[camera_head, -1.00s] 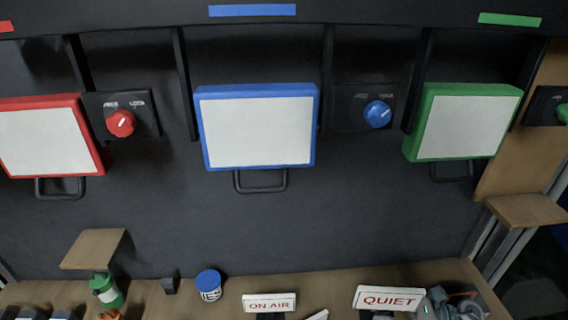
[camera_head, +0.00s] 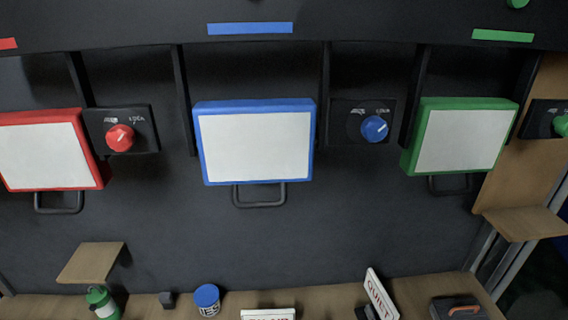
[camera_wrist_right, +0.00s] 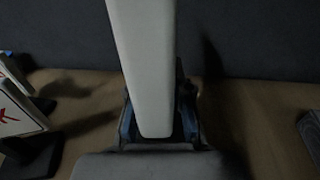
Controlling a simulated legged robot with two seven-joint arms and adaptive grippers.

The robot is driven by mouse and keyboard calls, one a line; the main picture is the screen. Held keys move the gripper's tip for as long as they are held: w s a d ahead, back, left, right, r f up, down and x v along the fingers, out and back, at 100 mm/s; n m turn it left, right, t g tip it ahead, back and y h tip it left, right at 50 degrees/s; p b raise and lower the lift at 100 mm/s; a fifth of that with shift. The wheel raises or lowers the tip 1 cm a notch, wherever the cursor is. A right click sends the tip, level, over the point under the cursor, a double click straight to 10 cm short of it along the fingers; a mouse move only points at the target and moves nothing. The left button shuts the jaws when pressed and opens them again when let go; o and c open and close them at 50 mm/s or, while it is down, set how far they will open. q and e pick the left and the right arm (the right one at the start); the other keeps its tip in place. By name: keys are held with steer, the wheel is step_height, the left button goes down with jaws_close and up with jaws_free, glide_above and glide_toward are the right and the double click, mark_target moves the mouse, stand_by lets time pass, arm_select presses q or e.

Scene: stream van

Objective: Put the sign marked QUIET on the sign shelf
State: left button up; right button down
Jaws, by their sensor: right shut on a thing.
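The QUIET sign (camera_head: 381,295), a white board with red letters, shows low on the right in the head view, tilted steeply. My right gripper (camera_wrist_right: 158,122) is shut on a white board in the right wrist view. Its lettering is not visible there, but it matches the tilted QUIET sign. In the head view the gripper is mostly hidden or out of frame. Two small wooden shelves show, one at the left (camera_head: 91,262) and one at the right (camera_head: 526,224). Neither has a readable label and both are bare. My left gripper is not visible.
The ON AIR sign (camera_head: 268,315) is cut off at the bottom. Another sign with a red letter (camera_wrist_right: 12,113) stands left in the wrist view. A dark case with an orange handle (camera_head: 458,309), a blue-lidded tub (camera_head: 207,299) and a green-topped container (camera_head: 102,303) stand on the counter.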

steer(key=s+d+f+m+h, duration=0.1)
steer(key=d+f+m+h, duration=0.1)
steer(key=h, duration=0.1)
steer(key=shift+s+d, duration=0.3)
steer(key=shift+s, duration=0.1)
steer(key=shift+m+h, duration=0.3)
steer(key=shift+h, duration=0.2)
steer(key=a, duration=0.3)
steer(key=a+f+b, duration=0.1)
steer(key=a, duration=0.2)
steer(key=a+f+b, duration=0.1)
steer(key=a, duration=0.2)
steer(key=shift+f, duration=0.1)
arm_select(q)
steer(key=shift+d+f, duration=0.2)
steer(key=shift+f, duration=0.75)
arm_select(e)
steer(key=shift+d, duration=0.1)
steer(key=shift+d, duration=0.1)
